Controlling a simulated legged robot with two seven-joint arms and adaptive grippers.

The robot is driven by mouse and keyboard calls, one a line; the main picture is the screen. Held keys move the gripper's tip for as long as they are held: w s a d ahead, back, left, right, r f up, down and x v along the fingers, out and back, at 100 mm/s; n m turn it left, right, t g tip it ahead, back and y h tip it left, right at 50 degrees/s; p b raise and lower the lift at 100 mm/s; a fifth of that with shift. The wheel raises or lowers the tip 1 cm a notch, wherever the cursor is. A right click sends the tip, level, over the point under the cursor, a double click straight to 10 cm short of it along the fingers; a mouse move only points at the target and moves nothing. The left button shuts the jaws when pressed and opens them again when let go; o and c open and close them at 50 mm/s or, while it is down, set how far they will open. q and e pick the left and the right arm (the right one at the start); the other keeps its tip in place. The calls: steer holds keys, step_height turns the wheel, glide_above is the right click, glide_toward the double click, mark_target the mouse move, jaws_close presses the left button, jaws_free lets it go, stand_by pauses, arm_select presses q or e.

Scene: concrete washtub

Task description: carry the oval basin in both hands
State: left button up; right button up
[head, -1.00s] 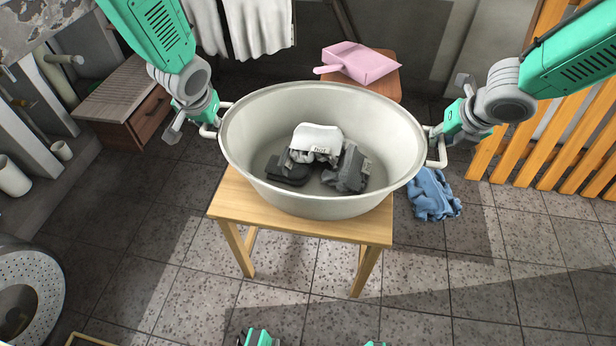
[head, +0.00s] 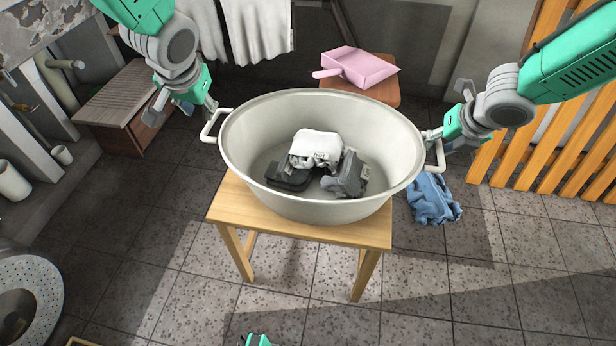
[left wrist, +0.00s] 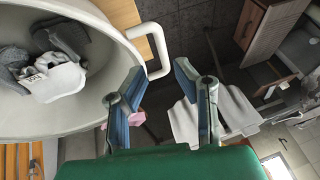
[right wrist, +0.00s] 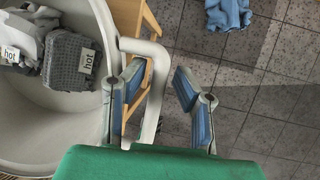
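The oval basin (head: 318,208) is pale and stands on a wooden stool (head: 225,205), with a white handle at each end. Grey and white clothes (head: 316,150) lie inside it. My left gripper (head: 190,106) is open and empty, just behind and above the left handle (head: 207,126). In the left wrist view that handle (left wrist: 160,52) lies just beyond the fingertips, not between them. My right gripper (head: 441,138) is at the right handle (head: 440,158). In the right wrist view its fingers stand apart, with the handle bar (right wrist: 157,85) between them.
A pink dustpan (head: 358,68) lies on a brown stool (head: 384,92) behind the basin. A blue cloth (head: 434,198) lies on the floor at right, near an orange slatted fence (head: 560,140). A wooden cabinet (head: 125,105) stands at left. The tiled floor in front is mostly clear.

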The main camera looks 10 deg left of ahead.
steer(key=shift+r, duration=0.1)
arm_select(q)
steer(key=v, duration=0.2)
steer(key=shift+s+r, duration=0.1)
steer(key=shift+r, duration=0.15)
arm_select(e)
steer(key=v, duration=1.1)
steer(key=shift+s+r, duration=0.15)
steer(key=shift+r, duration=0.1)
steer(key=shift+d, duration=0.1)
